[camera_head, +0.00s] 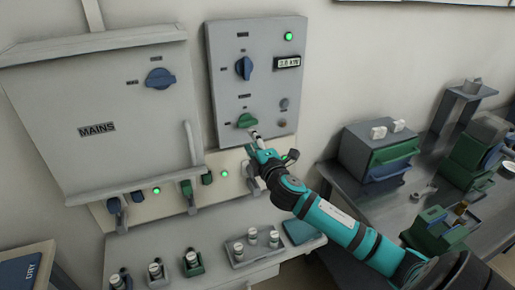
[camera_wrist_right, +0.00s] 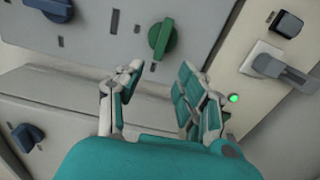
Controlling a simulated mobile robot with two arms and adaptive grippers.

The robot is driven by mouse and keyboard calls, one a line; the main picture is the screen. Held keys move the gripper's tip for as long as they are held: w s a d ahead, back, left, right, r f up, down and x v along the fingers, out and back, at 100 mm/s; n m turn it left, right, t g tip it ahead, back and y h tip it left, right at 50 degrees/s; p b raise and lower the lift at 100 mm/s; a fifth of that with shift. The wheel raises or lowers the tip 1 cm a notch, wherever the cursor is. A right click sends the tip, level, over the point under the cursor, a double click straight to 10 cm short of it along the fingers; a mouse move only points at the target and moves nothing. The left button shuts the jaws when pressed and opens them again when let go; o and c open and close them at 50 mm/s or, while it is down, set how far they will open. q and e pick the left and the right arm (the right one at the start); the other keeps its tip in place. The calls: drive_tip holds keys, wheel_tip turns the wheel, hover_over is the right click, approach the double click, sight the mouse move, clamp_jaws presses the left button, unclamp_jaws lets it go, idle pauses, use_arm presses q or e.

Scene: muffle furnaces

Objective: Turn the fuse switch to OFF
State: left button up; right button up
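A green rotary knob (camera_head: 247,121) is low on the grey upright control panel (camera_head: 228,75); the labels around it are too small to read, so I cannot confirm it is the fuse switch. It also shows in the right wrist view (camera_wrist_right: 162,37), just beyond the fingertips. A blue rotary knob (camera_head: 244,68) is above it on the same panel. My right gripper (camera_head: 256,136) is just below and right of the green knob. In the wrist view its fingers (camera_wrist_right: 158,78) are apart with nothing between them, and they look clear of the knob. My left gripper is not in view.
The grey MAINS cabinet (camera_head: 95,95) with a blue knob (camera_head: 160,78) juts out left of the panel. Fuse-like holders (camera_head: 192,265) stand on the shelf. A bench with grey-green boxes (camera_head: 380,150) is at right.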

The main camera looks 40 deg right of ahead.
drive_tip(key=shift+v, duration=1.75)
